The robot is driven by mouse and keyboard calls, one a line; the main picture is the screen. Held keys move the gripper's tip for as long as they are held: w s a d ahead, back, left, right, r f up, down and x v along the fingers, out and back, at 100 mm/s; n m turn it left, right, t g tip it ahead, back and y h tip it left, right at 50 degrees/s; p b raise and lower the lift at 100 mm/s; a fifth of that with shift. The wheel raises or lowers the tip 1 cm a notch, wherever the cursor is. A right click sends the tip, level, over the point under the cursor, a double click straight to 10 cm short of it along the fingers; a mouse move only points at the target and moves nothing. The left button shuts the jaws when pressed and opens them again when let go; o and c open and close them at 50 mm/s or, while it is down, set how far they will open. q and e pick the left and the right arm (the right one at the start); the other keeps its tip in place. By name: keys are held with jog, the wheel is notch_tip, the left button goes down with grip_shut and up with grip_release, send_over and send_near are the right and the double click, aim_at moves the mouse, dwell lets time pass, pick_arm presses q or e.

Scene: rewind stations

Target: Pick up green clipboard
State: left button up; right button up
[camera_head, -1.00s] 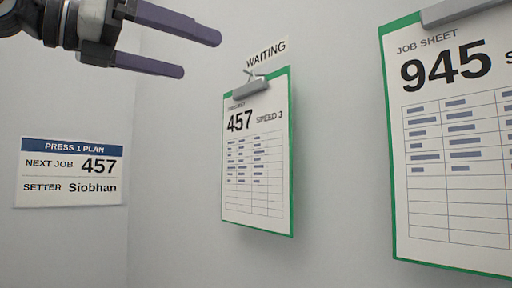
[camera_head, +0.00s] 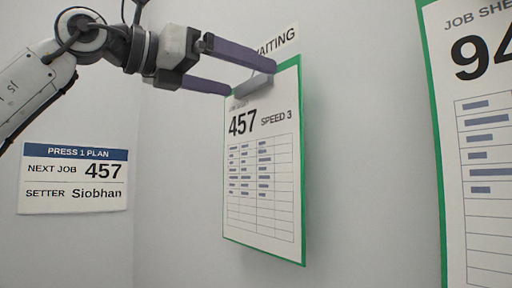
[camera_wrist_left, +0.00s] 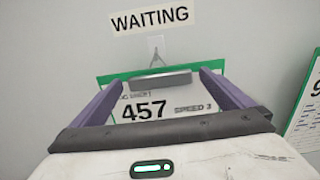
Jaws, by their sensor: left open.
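A green clipboard (camera_head: 264,222) hangs on the wall under a WAITING label (camera_head: 275,40), its sheet reading 457 SPEED 3. Its grey clip (camera_head: 253,86) is at the top edge. A second green clipboard (camera_head: 480,130) reading 94, cut off by the frame, hangs at the right. My left gripper (camera_head: 253,77) is open at the top of the 457 clipboard, its purple fingers reaching toward the clip. In the left wrist view the fingers lie on either side of the clip (camera_wrist_left: 161,80), with the green top edge between and beyond them. My right gripper is not in view.
A PRESS 1 PLAN notice (camera_head: 74,179) on the left wall reads NEXT JOB 457, SETTER Siobhan. A small hook (camera_wrist_left: 156,49) shows on the wall above the clip. Bare wall lies between the notice and the 457 clipboard.

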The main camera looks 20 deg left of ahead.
pick_arm(q)
jog(key=shift+w+d, duration=0.2)
jog(key=shift+w, duration=0.2)
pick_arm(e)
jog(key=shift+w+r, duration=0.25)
pick_arm(q)
jog(key=shift+c, duration=0.3)
jog(key=c, duration=1.4)
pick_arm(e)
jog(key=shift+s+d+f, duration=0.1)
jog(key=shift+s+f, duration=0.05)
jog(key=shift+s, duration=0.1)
pick_arm(q)
jog(key=shift+r, duration=0.1)
